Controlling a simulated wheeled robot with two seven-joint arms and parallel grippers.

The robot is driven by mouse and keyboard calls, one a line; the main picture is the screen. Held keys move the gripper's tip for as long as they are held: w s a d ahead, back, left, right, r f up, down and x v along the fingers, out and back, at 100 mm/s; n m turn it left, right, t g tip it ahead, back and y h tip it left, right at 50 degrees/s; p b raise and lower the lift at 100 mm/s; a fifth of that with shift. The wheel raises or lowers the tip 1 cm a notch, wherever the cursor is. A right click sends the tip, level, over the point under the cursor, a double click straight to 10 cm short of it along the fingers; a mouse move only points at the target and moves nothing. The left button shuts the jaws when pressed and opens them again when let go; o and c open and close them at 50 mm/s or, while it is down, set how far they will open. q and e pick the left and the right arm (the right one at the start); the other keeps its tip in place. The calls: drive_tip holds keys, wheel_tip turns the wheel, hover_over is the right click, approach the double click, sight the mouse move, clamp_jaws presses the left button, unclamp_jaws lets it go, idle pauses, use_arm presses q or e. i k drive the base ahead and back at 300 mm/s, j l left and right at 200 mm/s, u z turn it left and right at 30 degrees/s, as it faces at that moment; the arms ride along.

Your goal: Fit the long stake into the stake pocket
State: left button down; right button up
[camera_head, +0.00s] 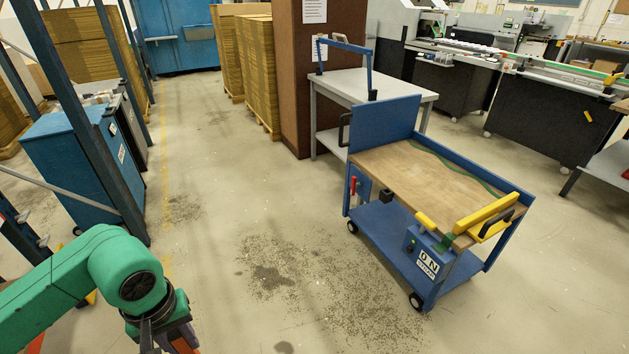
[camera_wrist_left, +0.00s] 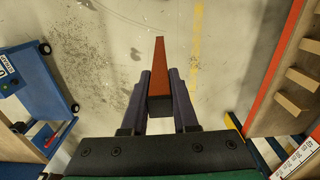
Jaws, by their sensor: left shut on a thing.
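My left gripper (camera_head: 166,345) is at the bottom left of the head view, cut off by the lower edge. In the left wrist view, my left gripper (camera_wrist_left: 159,78) is shut on a long orange-red stake (camera_wrist_left: 158,70) with a dark lower part. The stake points away from the wrist, over open floor; a small orange piece of it (camera_head: 184,346) shows in the head view. It is well apart from the blue cart (camera_head: 413,262). I cannot make out for certain which part is the stake pocket. My right gripper is not in view.
The cart has a wooden top (camera_head: 420,178), yellow parts (camera_head: 487,212) and a blue end panel (camera_head: 385,128). A grey table (camera_head: 352,88) stands behind it. Blue rack posts (camera_head: 75,110) and a blue cabinet (camera_head: 72,168) are at left. Floor between is clear.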

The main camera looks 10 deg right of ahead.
sight(415, 172)
drive_tip(key=i+z, duration=0.25)
drive_tip(key=i, duration=0.25)
drive_tip(key=i+j+z, duration=0.1)
drive_tip(key=i+z, duration=0.2)
drive_tip(key=i, duration=0.15)
drive_tip(key=i+j+z, duration=0.25)
drive_tip(key=i, duration=0.25)
drive_tip(key=i+j+z, duration=0.2)
drive_tip(key=z, duration=0.25)
drive_tip(key=i+j+z, duration=0.25)
drive_tip(key=z, duration=0.2)
drive_tip(key=i+j+z, duration=0.25)
drive_tip(key=j+z, duration=0.2)
drive_tip(key=i+j+z, duration=0.1)
drive_tip(key=j+z, duration=0.35)
drive_tip(key=i+j+z, duration=0.1)
drive_tip(key=j+z, duration=0.9)
drive_tip(key=j, duration=0.15)
drive_tip(key=k, duration=0.05)
